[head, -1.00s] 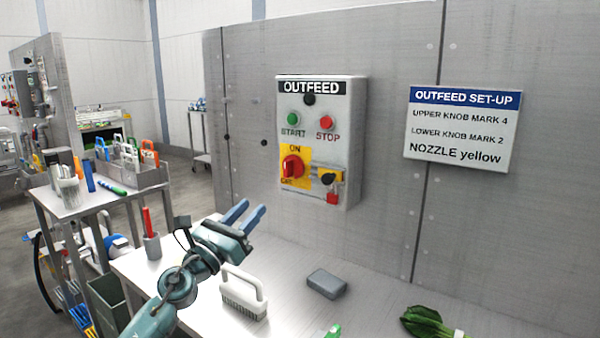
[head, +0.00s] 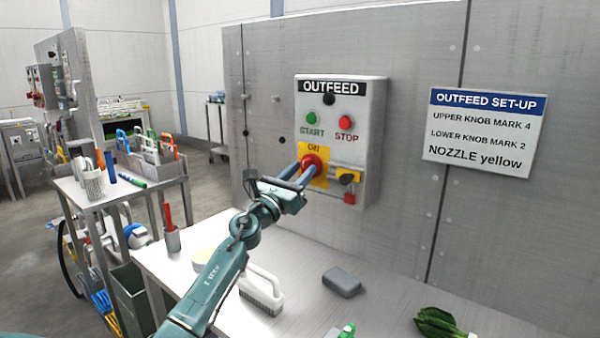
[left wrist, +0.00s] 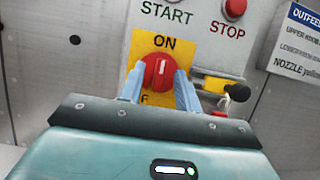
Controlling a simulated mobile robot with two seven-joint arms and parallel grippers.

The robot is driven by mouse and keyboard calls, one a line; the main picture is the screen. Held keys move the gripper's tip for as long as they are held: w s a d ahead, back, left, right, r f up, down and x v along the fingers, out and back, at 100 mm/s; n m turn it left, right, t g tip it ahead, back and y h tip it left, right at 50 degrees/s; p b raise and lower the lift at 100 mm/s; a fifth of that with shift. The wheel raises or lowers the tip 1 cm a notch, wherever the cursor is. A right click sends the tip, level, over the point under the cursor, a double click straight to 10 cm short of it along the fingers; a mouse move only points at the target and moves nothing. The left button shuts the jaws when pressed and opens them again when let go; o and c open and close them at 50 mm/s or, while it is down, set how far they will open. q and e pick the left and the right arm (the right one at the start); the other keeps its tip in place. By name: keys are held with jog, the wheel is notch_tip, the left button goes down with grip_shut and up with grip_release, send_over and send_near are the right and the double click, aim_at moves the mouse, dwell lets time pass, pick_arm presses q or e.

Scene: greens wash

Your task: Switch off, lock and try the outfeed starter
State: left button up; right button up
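The grey outfeed starter box (head: 366,130) hangs on the metal wall, with a green START button (head: 312,118) and a red STOP button (head: 345,122). Its red rotary switch (head: 312,162) sits on a yellow plate; in the left wrist view the red knob (left wrist: 157,72) has its white mark upright, toward ON. My left gripper (left wrist: 158,88) has its blue fingers apart, one on each side of the knob; whether they touch it I cannot tell. A yellow hasp with a dark knob (head: 347,178) and a red padlock-like piece (head: 349,198) are right of the switch. My right gripper is not in view.
A white bench (head: 300,310) below the box holds a white brush (head: 262,290), a grey block (head: 342,281) and leafy greens (head: 437,322). A set-up sign (head: 485,132) is on the wall at right. A side table with tools stands at left.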

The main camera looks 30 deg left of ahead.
pick_arm(q)
jog(key=shift+c, duration=0.3)
grip_shut()
dwell(0.3)
